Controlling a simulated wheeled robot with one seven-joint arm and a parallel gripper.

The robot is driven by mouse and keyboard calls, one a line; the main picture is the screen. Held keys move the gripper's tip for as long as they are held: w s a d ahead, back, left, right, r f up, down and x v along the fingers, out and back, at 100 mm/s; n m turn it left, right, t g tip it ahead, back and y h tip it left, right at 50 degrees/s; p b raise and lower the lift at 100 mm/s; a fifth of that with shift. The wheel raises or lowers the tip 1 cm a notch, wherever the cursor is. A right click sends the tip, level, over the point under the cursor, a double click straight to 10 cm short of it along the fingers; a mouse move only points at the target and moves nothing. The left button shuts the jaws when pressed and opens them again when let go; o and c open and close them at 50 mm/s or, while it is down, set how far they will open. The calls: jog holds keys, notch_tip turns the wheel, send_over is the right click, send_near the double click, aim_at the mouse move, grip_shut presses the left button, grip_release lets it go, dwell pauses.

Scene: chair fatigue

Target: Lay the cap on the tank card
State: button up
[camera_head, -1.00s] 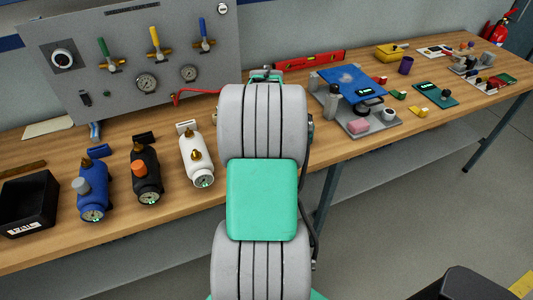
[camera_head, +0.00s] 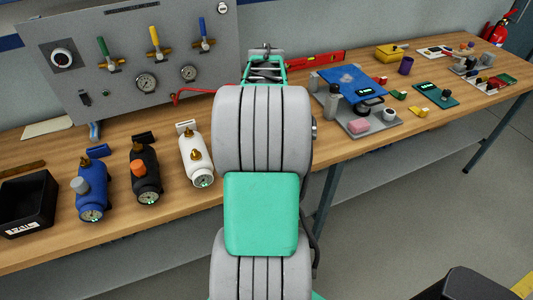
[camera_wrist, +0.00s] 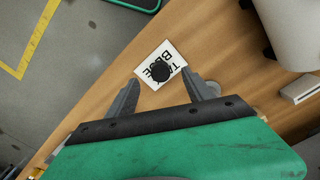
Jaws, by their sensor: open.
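The tank card (camera_wrist: 152,49) is a small white card with black letters, lying on the wooden bench in the wrist view. The cap (camera_wrist: 160,71), small, round and black, appears over the card's lower part and covers some letters. I cannot tell for sure whether it touches the card. My gripper (camera_wrist: 163,79) is open, with its two grey fingers spread on either side of the cap, and the cap shows just past the fingertips. In the head view my own arm hides the card, the cap and the fingers.
Blue (camera_head: 92,192), black (camera_head: 145,175) and white (camera_head: 195,155) tanks stand left of my arm, near a black bin (camera_head: 28,203). A gauge panel (camera_head: 135,60) stands behind. A blue-topped stand (camera_head: 350,82) is to the right. Bare wood surrounds the card.

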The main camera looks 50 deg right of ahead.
notch_tip(320, 180, up, 5)
jog(key=w+a+r+n+t, duration=0.15)
jog(key=w+a+n, duration=0.4)
jog(key=a, duration=0.85)
jog(key=s+a+f+n+t, duration=0.1)
jog(key=a+n, duration=0.2)
jog(key=a, duration=0.8)
jog(key=s+a+f+n+t, duration=0.1)
jog(key=a+n, duration=0.3)
jog(key=a, duration=0.7)
jog(key=shift+s+a+f, duration=0.2)
jog(key=shift+s+f, duration=0.05)
jog(key=shift+f, duration=0.35)
